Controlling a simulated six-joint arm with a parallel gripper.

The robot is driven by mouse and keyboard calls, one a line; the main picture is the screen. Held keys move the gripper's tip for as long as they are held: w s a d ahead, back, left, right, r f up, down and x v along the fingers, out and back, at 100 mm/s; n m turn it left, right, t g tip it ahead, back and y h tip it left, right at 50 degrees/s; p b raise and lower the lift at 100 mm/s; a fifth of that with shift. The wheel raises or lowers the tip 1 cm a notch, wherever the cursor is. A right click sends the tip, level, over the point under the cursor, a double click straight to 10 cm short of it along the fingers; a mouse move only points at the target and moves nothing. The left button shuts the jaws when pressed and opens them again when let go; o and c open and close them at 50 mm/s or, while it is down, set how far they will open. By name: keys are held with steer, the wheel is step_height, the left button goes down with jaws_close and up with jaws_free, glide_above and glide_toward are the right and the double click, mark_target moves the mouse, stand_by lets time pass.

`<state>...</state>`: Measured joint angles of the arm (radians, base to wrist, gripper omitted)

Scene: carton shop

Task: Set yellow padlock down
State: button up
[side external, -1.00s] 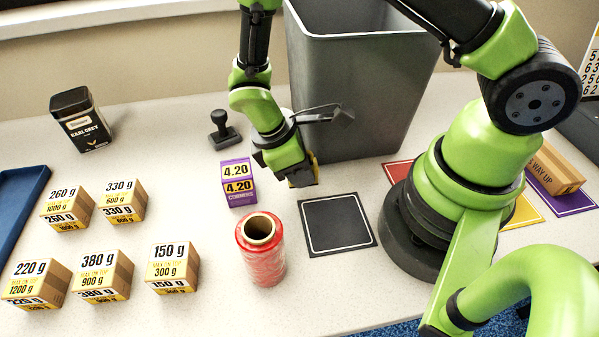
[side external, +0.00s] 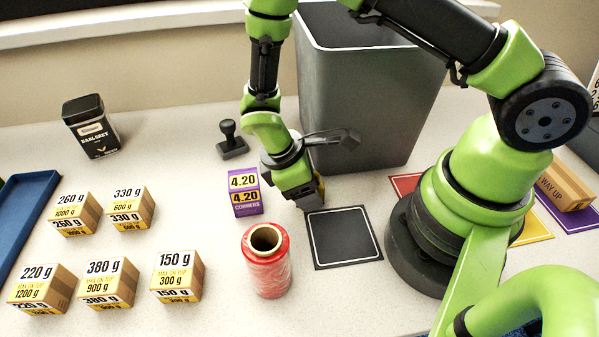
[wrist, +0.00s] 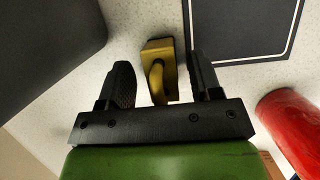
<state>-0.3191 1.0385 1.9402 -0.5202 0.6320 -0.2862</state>
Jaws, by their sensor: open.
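The yellow padlock (wrist: 158,68) lies on the pale counter between my gripper's two fingers in the wrist view, with a gap on each side. In the side view only a sliver of the padlock (side external: 320,188) shows behind the fingers. My gripper (wrist: 160,78) is open around it; in the side view my gripper (side external: 312,200) is low at the counter. It is just behind the black mat with a white border (side external: 343,238).
The purple 4.20 box (side external: 245,192) and red film roll (side external: 266,262) stand close on the left. The grey bin (side external: 375,90) is behind my gripper, and a black stamp (side external: 231,140) stands back left. Several small weight-marked cartons (side external: 107,283) stand further left.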

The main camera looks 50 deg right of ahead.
steer(key=v, duration=1.2)
steer(key=shift+d+r, duration=0.1)
steer(key=shift+r, duration=0.05)
step_height(320, 180, up, 13)
steer(key=s+d+m+t+y, duration=0.2)
steer(key=s+m+t+y, duration=0.15)
steer(key=m, duration=0.25)
steer(key=s+d+r+m+t+y, duration=0.2)
steer(key=s+r+m+t, duration=0.3)
steer(key=s, duration=0.3)
steer(key=shift+d+r+m+t, duration=0.35)
steer(key=shift+d+m+t, duration=0.15)
steer(key=shift+m+t, duration=0.4)
steer(key=shift+s, duration=0.15)
